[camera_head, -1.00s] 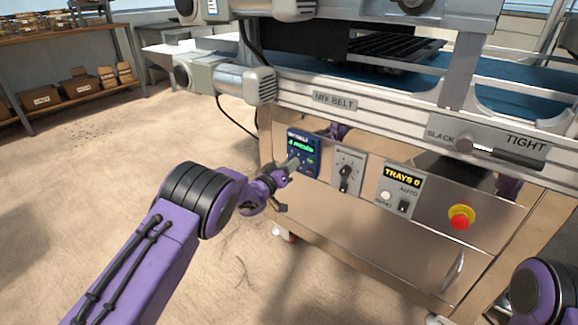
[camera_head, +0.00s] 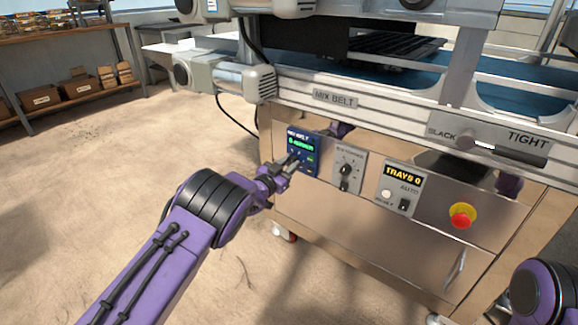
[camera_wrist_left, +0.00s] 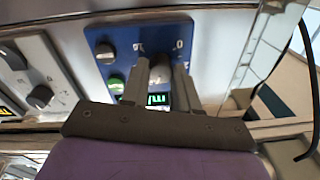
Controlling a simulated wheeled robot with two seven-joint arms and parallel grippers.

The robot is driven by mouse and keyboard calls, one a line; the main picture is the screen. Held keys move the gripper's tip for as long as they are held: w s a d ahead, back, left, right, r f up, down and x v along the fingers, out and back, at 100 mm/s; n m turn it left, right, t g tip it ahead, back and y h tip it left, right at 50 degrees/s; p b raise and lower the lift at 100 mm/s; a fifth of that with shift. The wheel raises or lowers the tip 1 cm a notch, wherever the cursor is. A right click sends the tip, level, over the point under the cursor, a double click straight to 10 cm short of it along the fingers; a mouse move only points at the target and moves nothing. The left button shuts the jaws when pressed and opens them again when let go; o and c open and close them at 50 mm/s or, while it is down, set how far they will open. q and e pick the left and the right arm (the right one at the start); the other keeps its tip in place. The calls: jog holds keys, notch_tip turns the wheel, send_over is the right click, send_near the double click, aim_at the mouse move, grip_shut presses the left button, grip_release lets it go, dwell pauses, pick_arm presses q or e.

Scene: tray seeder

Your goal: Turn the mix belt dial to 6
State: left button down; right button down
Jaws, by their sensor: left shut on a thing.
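The blue mix belt panel (camera_head: 309,168) sits at the left of the machine's front, with a green lit display (camera_head: 300,145). The display's text is too small to read surely. My left gripper (camera_head: 293,163) reaches the panel from the left. My right gripper is not in view; only part of my right arm shows at the lower right.
Right of the blue panel are a grey panel with a black knob (camera_head: 346,170), a tray counter panel (camera_head: 402,190) and a red emergency button (camera_head: 462,215). The belt rail (camera_head: 380,115) juts above. A shelf (camera_head: 60,72) stands far left; the floor (camera_head: 90,190) before it is clear.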

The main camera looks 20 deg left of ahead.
pick_arm(q)
jog(key=shift+f+m, duration=0.1)
jog(key=shift+m, duration=0.2)
jog(key=c, duration=0.8)
grip_release()
jog(key=shift+c, duration=0.2)
jog(key=shift+s, duration=0.1)
jog(key=shift+s+a+p, duration=0.15)
jog(key=shift+s+p, duration=0.15)
jog(key=shift+s, duration=0.05)
jog(key=p+v, duration=0.2)
jog(key=v, duration=0.7)
jog(key=shift+s+p, duration=0.35)
jog(key=shift+p, duration=0.05)
